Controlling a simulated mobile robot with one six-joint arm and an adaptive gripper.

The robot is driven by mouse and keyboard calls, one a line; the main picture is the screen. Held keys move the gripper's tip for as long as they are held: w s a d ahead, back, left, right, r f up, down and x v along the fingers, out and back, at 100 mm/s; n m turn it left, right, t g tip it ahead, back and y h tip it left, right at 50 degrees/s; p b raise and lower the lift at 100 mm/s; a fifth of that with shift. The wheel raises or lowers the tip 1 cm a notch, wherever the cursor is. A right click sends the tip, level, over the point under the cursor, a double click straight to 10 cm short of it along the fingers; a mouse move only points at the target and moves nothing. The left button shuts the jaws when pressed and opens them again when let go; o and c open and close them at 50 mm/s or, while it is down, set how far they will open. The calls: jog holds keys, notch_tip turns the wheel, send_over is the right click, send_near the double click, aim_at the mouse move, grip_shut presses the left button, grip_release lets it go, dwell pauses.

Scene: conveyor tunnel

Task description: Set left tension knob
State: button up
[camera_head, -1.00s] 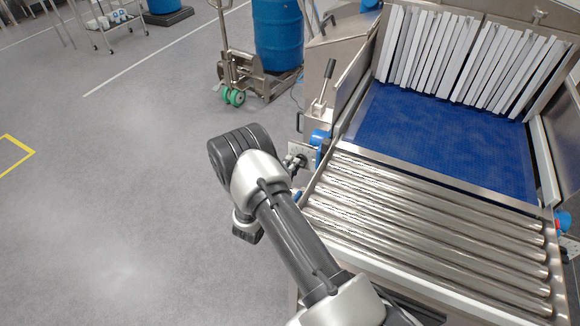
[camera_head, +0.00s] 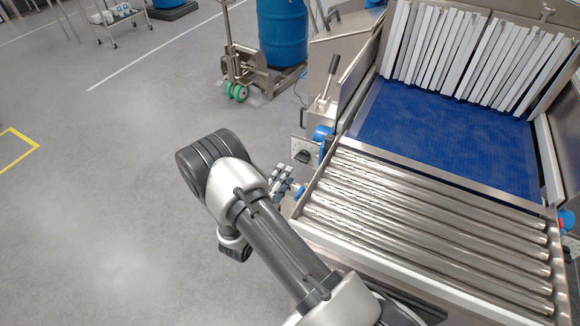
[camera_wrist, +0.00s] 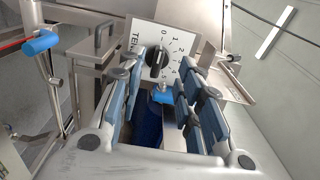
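The left tension knob (camera_head: 302,156) is a black knob on a pale scale plate (camera_head: 300,145) at the conveyor's near left corner. In the wrist view the knob (camera_wrist: 156,62) faces me, with its pointer roughly toward the 0 on the numbered plate (camera_wrist: 172,45). The plate's lettering is partly hidden by a finger. My gripper (camera_head: 285,183) is just below and left of the plate in the head view. In the wrist view my gripper (camera_wrist: 162,80) is open, with blue-grey fingers on either side of the knob's line, apart from it and empty.
Steel rollers (camera_head: 420,215) and a blue belt (camera_head: 440,130) lie right of the knob. A lever with a black handle (camera_head: 331,75) stands behind it. A pallet truck (camera_head: 250,75) with a blue drum is farther back.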

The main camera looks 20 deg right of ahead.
jog(key=shift+v, duration=2.4)
